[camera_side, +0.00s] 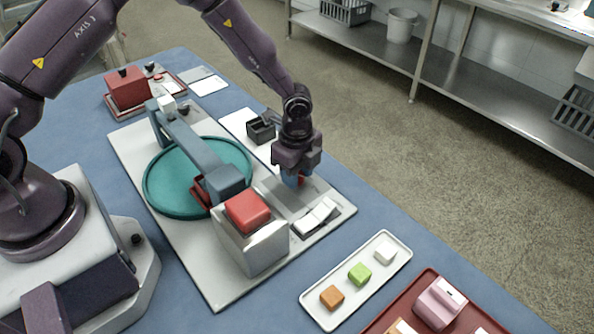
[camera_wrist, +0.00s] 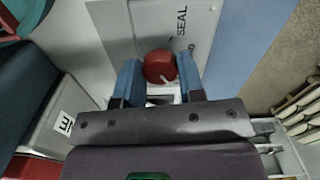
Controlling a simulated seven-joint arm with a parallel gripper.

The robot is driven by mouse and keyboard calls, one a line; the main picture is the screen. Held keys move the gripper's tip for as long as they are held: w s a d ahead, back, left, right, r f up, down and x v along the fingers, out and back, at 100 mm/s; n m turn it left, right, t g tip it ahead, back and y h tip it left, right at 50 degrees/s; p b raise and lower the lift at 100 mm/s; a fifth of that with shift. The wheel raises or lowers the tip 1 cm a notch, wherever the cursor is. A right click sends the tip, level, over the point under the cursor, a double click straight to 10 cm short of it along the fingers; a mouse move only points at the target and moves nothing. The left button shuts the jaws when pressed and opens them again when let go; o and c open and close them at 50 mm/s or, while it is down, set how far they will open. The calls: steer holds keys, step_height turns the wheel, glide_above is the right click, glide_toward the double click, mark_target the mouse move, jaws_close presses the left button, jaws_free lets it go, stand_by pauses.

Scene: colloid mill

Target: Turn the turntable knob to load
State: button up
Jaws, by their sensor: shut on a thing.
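The knob (camera_wrist: 160,66) is a round red cap with a white pointer line, set on a grey plate (camera_wrist: 120,30). The pointer line is toward the lower part of the cap in the wrist view. The word SEAL is printed on the plate beside it; a second label is partly cut off behind the right finger. My gripper (camera_wrist: 160,76) is shut on the knob, one blue finger on each side. In the side view my gripper (camera_side: 293,180) points down at the plate, and only a sliver of red shows by the fingertips. The teal turntable (camera_side: 180,180) lies to the left.
A blue-grey beam (camera_side: 190,140) spans the turntable. A steel box (camera_side: 250,245) with a red block (camera_side: 247,211) stands near my gripper. A dark open box (camera_side: 261,129) is behind. A white tray (camera_side: 310,300) holds small coloured blocks.

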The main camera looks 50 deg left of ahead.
steer(key=shift+n, duration=0.4)
steer(key=n, duration=0.5)
steer(key=shift+n, duration=0.3)
steer(key=n, duration=0.5)
steer(key=shift+n, duration=0.3)
steer(key=o, duration=0.9)
step_height(320, 180, up, 13)
